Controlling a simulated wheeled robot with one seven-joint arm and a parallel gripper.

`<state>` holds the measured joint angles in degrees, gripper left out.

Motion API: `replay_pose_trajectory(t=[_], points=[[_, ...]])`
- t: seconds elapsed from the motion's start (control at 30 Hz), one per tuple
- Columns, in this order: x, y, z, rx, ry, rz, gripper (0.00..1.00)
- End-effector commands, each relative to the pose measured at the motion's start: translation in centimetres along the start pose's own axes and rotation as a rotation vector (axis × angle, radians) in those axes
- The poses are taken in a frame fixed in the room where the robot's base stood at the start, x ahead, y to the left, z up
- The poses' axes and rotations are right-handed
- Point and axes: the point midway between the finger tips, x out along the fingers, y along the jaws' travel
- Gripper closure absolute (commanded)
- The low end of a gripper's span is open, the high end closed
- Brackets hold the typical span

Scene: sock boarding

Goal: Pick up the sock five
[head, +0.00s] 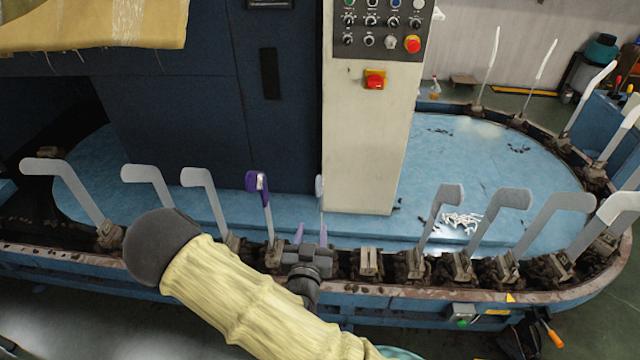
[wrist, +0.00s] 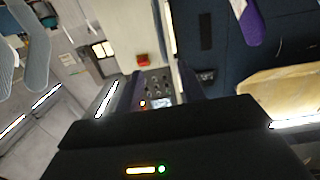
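A purple sock (head: 256,182) hangs at the top of one upright board left of centre in the head view. It also shows at the top of the wrist view (wrist: 248,22), cut by the edge. My gripper (head: 311,232) points up in the head view, right of and below the purple sock and apart from it. Its two purplish fingers stand apart, and I see nothing held. A thin pale board (head: 319,188) rises just behind the fingers, seen nearly edge-on; I cannot tell whether they touch it.
Several grey and white boards (head: 198,178) stand along the oval conveyor rail (head: 130,275), on both sides of my gripper. A beige control column (head: 370,140) with knobs and a red button stands behind. Small white pieces (head: 460,221) lie on the blue platform (head: 420,165).

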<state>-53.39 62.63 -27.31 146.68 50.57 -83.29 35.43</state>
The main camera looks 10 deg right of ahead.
Motion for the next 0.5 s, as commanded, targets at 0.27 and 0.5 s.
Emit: replay_pose_trajectory(t=[0.27, 0.5], points=[[-0.22, -0.36, -0.63, -0.008, 0.043, -0.02, 0.61], [0.33, -0.38, -0.38, -0.006, 0.042, -0.019, 0.61]])
